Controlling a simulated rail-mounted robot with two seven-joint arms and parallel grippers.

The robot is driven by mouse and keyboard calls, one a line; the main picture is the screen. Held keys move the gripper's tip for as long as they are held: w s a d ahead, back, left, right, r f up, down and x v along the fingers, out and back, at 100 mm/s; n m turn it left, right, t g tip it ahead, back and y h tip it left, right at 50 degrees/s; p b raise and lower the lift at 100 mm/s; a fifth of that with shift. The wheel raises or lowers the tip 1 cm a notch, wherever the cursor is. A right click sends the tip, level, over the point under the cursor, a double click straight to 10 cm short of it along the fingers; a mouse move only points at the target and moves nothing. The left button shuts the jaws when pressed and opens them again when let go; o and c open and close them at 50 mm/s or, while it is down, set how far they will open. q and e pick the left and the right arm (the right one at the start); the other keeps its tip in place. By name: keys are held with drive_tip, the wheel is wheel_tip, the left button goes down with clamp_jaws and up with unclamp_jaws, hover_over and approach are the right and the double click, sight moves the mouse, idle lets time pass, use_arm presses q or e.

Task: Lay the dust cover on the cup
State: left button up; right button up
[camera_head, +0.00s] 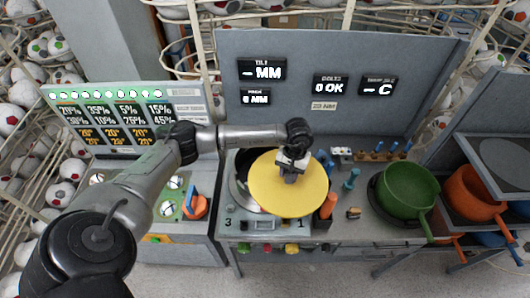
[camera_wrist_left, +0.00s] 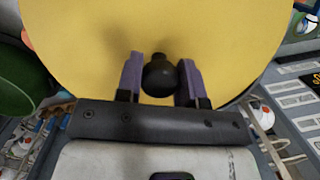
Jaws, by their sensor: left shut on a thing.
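The dust cover is a yellow disc (camera_head: 305,200) with a black knob (camera_wrist_left: 160,76) at its centre. My left gripper (camera_head: 288,176) is shut on that knob with its purple fingers on either side, also seen in the left wrist view (camera_wrist_left: 162,82). The cover hangs over the middle of the workbench. A round grey metal rim (camera_head: 236,185), apparently the cup, shows past the cover's left edge. The cover hides most of it, and I cannot tell whether the two touch. My right gripper is not in view.
A green pan (camera_head: 407,188) stands right of the cover, with orange pans (camera_head: 474,192) on a rack beyond. An orange-handled tool (camera_head: 328,205) and blue pegs (camera_head: 350,180) stand close to the cover's right edge. A grey panel with displays (camera_head: 330,60) rises behind.

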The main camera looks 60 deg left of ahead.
use_arm(q)
drive_tip(key=a+f+n+b, duration=0.1)
drive_tip(key=a+n, duration=0.1)
drive_tip(key=a, duration=0.6)
drive_tip(key=a+f+n+h+b, duration=0.1)
drive_tip(key=a+n+b, duration=0.1)
drive_tip(key=a, duration=0.6)
drive_tip(key=shift+w+a+f+n, duration=0.15)
drive_tip(key=shift+w+f+n, duration=0.1)
drive_tip(key=shift+f+n, duration=0.1)
drive_tip(key=shift+f+b, duration=1.3)
drive_tip(key=shift+b, duration=0.3)
drive_tip(key=shift+f+b, duration=0.85)
drive_tip(key=shift+f, duration=0.05)
drive_tip(key=o, duration=1.2)
